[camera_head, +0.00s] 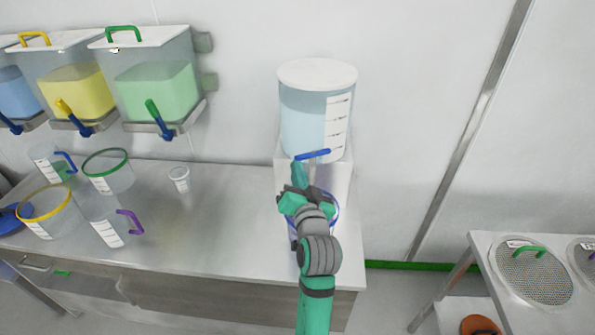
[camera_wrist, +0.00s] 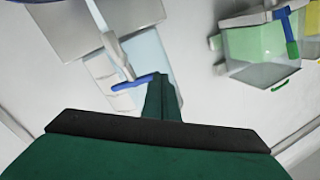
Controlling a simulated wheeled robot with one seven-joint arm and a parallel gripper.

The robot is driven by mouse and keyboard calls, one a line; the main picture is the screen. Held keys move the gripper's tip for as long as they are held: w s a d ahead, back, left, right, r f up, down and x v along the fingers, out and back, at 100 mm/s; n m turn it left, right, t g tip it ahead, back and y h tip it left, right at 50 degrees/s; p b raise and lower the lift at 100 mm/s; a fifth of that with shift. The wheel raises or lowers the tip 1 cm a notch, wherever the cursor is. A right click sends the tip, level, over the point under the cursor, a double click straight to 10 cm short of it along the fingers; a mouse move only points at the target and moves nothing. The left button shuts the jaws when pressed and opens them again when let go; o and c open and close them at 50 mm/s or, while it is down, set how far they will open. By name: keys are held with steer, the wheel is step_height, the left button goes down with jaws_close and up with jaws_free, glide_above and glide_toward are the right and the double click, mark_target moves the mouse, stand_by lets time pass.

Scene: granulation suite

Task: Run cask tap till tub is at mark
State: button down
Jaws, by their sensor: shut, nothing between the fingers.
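The cask (camera_head: 303,110) is a clear container with a white lid, pale blue liquid and a scale strip, on a white stand (camera_head: 340,180). Its tap has a blue lever (camera_head: 312,155) lying crosswise; the wrist view also shows this lever (camera_wrist: 132,82). The tub with a blue rim (camera_head: 336,207) is below the tap, mostly hidden behind my arm; its level and mark cannot be seen. My gripper (camera_head: 297,170) is shut and empty, its fingertips (camera_wrist: 161,82) close beside one end of the lever. Whether they touch it I cannot tell.
Wall dispensers with green (camera_head: 155,90), yellow (camera_head: 78,90) and blue liquid hang at left. Below, a green-rimmed tub (camera_head: 107,172), a yellow-rimmed tub (camera_head: 48,213), jugs and a small cup (camera_head: 179,179) stand on the steel bench (camera_head: 215,225). A sieve table is at right.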

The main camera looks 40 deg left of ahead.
stand_by(0.6)
steer(key=shift+w+a, duration=0.4)
steer(key=v, duration=0.3)
steer(key=shift+s+d, duration=0.2)
steer(key=shift+s, duration=0.05)
stand_by(0.7)
